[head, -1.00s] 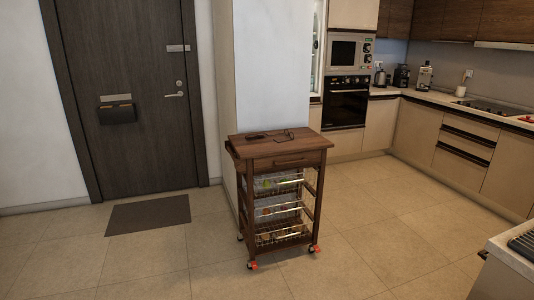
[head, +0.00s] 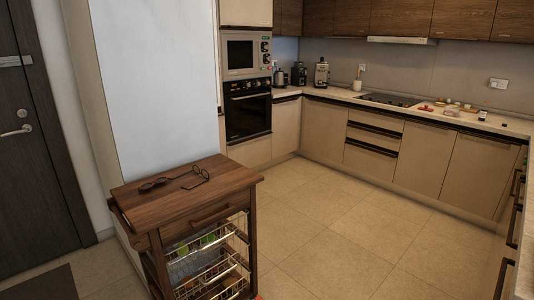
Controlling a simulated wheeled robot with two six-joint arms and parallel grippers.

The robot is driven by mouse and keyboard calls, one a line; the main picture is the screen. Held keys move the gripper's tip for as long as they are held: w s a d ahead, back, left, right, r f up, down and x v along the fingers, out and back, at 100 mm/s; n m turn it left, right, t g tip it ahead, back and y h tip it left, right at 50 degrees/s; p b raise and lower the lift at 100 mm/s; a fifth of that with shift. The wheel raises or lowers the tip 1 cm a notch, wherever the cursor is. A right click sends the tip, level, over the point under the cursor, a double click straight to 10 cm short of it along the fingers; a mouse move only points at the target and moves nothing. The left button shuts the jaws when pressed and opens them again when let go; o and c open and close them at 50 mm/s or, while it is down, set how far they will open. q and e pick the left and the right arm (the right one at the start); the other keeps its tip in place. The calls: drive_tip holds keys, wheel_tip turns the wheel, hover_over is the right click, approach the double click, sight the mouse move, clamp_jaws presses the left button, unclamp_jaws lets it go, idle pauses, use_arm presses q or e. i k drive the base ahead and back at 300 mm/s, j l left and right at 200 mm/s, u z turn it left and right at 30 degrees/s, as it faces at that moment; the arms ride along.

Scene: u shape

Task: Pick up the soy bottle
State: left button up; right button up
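I cannot pick out a soy bottle with certainty in the head view. Several small items stand on the right part of the kitchen counter (head: 400,108), too small to identify. Neither of my grippers is in view.
A wooden trolley (head: 190,195) with wire baskets and glasses on top stands close at the lower left. A dark door (head: 30,130) is at far left. An oven (head: 248,108) stands at the back. The tiled floor (head: 340,235) in the middle is clear.

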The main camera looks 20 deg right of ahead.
sight(484, 110)
drive_tip(key=i+l+z, duration=0.25)
drive_tip(key=i+z, duration=0.15)
drive_tip(key=i+l+z, duration=0.1)
drive_tip(key=i+z, duration=0.7)
drive_tip(key=i+j+z, duration=0.25)
drive_tip(key=i+z, duration=0.3)
drive_tip(key=i, duration=0.75)
drive_tip(key=i+j+z, duration=0.15)
drive_tip(key=i, duration=0.7)
drive_tip(key=i+l, duration=0.25)
drive_tip(key=i, duration=0.3)
drive_tip(key=i+l+z, duration=0.15)
drive_tip(key=i, duration=0.35)
drive_tip(key=i+l, duration=0.25)
drive_tip(key=i, duration=0.3)
drive_tip(key=l+z, duration=0.05)
